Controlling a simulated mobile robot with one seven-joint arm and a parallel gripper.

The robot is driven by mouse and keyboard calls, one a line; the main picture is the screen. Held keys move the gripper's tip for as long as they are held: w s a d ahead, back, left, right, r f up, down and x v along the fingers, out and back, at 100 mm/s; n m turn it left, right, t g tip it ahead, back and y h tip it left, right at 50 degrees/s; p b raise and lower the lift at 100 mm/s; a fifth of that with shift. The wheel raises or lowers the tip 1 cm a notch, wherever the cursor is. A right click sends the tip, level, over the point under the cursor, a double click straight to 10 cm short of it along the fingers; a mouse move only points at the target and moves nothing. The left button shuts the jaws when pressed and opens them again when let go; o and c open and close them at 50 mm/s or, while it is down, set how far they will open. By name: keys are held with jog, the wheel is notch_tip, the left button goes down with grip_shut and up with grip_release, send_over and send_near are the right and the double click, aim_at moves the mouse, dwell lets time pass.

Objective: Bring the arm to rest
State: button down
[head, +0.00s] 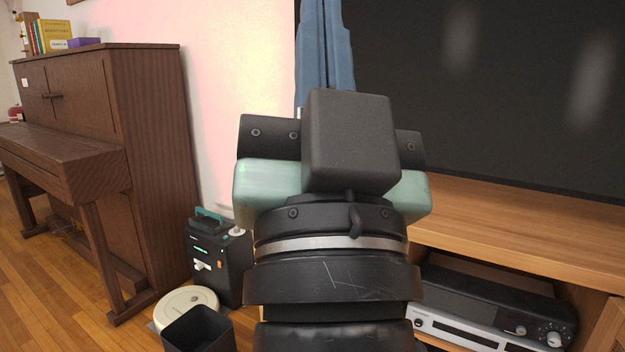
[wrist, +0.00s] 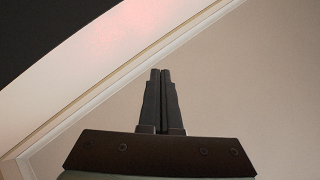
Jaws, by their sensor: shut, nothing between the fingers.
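My gripper shows in the wrist view (wrist: 160,76), with its two dark fingers together and nothing between them. Behind the fingers are a pale ceiling and a white moulding. In the head view my wrist and the back of the gripper body fill the middle of the picture, raised in front of the wall and the screen.
A brown piano (head: 155,130) stands at the left. A dark power unit (head: 232,268), a round pale robot vacuum (head: 178,302) and a black bin (head: 200,335) are on the floor. At the right, a wooden cabinet (head: 520,225) holds a black device (head: 490,305) below a large screen (head: 490,90).

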notch_tip(320, 180, up, 39)
jog(key=s+n+p, duration=0.1)
jog(key=s+p, duration=0.1)
jog(key=p, duration=3.6)
jog(key=shift+s+a+r+n, duration=0.2)
jog(key=shift+a+n, duration=0.1)
jog(key=shift+n, duration=0.1)
